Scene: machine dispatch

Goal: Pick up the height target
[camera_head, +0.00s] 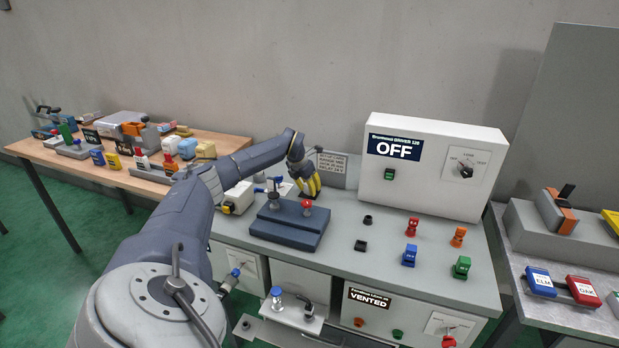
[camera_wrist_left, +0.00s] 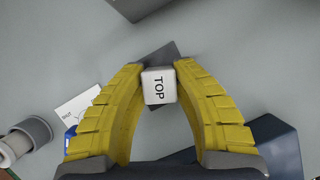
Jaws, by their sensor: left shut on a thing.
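In the head view my left gripper (camera_head: 313,187) is over the back of the grey workbench (camera_head: 345,222), in front of the wall. The block is too hidden there to make out, and I cannot tell whether it touches the bench. My right gripper is not in view.
A dark blue base (camera_head: 290,238) with a red-topped post stands in front of the gripper. A printed plate (camera_head: 332,162) is behind it. A white cabinet reading OFF (camera_head: 432,167) stands to the right. Coloured pieces stand on the bench's right. A wooden table (camera_head: 222,141) is at left.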

